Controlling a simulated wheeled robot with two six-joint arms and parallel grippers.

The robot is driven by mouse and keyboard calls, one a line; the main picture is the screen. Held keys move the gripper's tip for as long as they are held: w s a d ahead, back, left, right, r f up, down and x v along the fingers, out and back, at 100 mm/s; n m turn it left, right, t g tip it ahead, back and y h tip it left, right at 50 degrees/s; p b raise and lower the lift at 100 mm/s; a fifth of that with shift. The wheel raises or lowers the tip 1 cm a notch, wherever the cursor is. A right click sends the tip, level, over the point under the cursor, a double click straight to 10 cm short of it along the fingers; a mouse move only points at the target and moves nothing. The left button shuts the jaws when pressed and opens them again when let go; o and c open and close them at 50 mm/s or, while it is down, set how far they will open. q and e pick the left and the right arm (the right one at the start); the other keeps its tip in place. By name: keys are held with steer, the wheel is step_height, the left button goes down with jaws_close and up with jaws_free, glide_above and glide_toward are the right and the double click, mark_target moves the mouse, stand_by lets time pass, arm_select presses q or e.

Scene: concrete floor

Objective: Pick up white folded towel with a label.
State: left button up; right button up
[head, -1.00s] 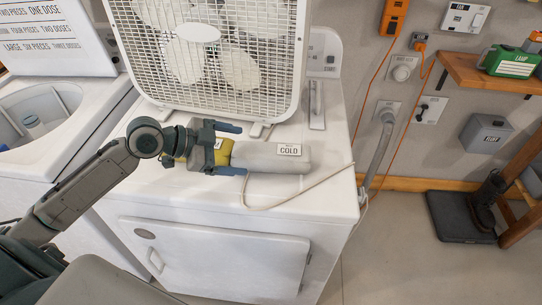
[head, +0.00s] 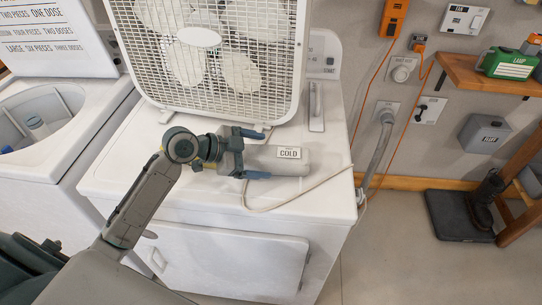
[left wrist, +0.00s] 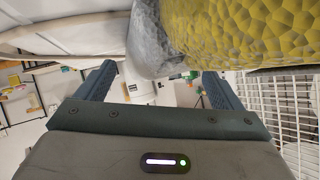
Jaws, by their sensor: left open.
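A white rolled bundle (head: 318,160) with a black-on-white "COLD" label lies on the white machine's top, before the fan; it best fits the towel. My left gripper (head: 256,154) is open at its left end, pointing right along it, one finger on the fan side and one on the near side. Contact cannot be told. In the left wrist view, the open fingers (left wrist: 158,86) are apart, with a grey-white textured surface (left wrist: 150,40) beyond them and a large yellow textured thing (left wrist: 245,30) close above. The gripper hides the yellow thing in the head view. My right gripper is out of view.
A white box fan (head: 205,60) stands close behind on the machine top (head: 135,160). A thin cable (head: 300,194) runs over the near right part. An open-topped washer (head: 30,165) is at left. A grey pipe (head: 378,155) is at the right wall.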

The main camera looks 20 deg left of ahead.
arm_select(q)
steer(key=shift+x, duration=0.85)
steer(key=c, duration=1.1)
